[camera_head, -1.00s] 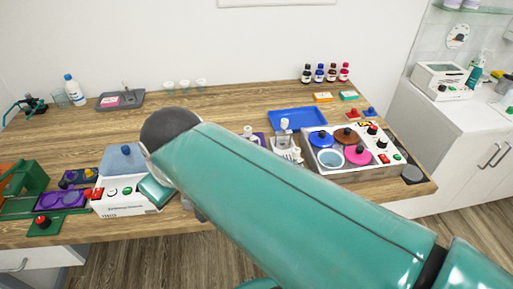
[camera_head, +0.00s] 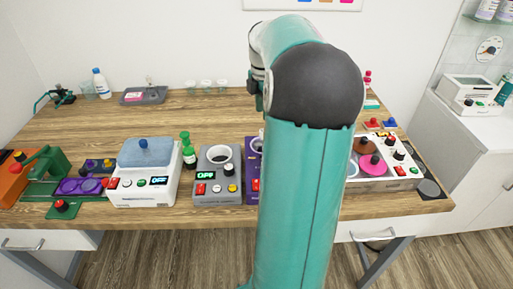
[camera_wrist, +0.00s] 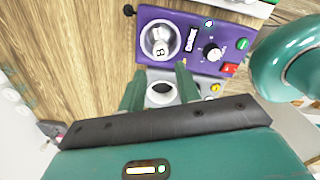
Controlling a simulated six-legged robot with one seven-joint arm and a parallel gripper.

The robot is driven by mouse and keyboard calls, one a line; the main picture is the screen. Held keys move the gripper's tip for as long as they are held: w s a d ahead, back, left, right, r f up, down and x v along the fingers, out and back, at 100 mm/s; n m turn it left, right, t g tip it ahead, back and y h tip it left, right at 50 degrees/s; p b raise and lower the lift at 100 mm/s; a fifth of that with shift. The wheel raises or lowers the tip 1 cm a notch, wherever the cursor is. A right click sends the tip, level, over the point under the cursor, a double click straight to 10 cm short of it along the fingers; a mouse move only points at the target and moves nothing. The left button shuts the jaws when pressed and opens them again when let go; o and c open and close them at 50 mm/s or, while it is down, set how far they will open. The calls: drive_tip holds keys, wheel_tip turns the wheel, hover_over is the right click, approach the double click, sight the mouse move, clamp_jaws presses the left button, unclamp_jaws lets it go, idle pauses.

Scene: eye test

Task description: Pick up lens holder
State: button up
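No object is clearly recognisable as the lens holder; my arm hides part of the table in the head view. My gripper (camera_wrist: 160,84) shows in the wrist view with its two green fingers apart. A grey device (camera_wrist: 190,113) with a white-rimmed round opening lies beyond and between the fingers; contact is not visible. The grey device (camera_head: 218,188) stands left of my arm in the head view. Above it in the wrist view, a purple device (camera_wrist: 188,57) has a round well holding a white piece (camera_wrist: 160,47) with a dark mark. My fingers are hidden in the head view.
A white device (camera_head: 145,186) with a blue lid and a small green bottle (camera_head: 189,155) stand left of the grey device. A control panel (camera_head: 400,172) with coloured discs is at right, partly hidden. The back left wood surface (camera_head: 100,122) is largely clear.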

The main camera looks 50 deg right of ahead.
wheel_tip(320, 180, down, 14)
drive_tip(key=shift+r, duration=0.25)
clamp_jaws()
idle(0.3)
